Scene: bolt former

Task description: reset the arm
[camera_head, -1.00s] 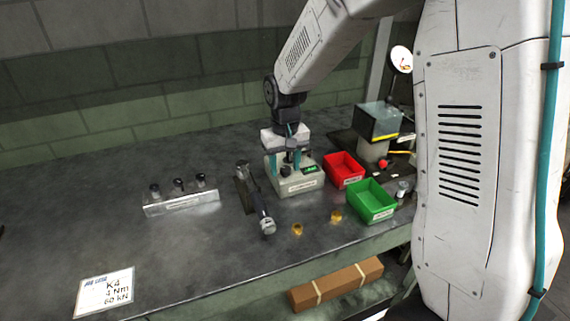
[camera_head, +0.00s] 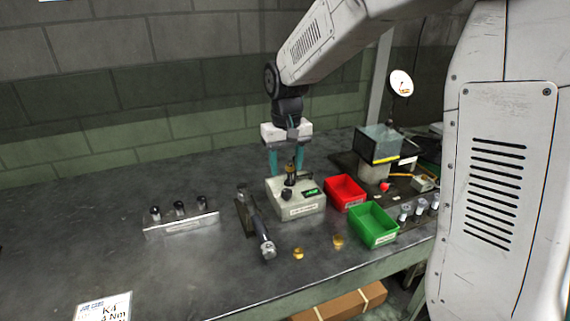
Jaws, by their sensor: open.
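My gripper (camera_head: 287,172) is above the white tester box (camera_head: 297,207) on the bench, pointing down. Its two teal fingers are spread apart with nothing seen between them. A small dark and brass-coloured piece (camera_head: 290,173) stands upright on the box, below and between the fingers. The box has a black knob and a small green display (camera_head: 310,192). My arm reaches in from the upper right.
A red bin (camera_head: 345,192) and a green bin (camera_head: 373,225) stand right of the box. A dark torque tool (camera_head: 257,222) lies left of it. A clear rack (camera_head: 181,223) holds dark-topped pieces. Two brass pieces (camera_head: 298,253) lie in front. A machine (camera_head: 377,147) stands behind.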

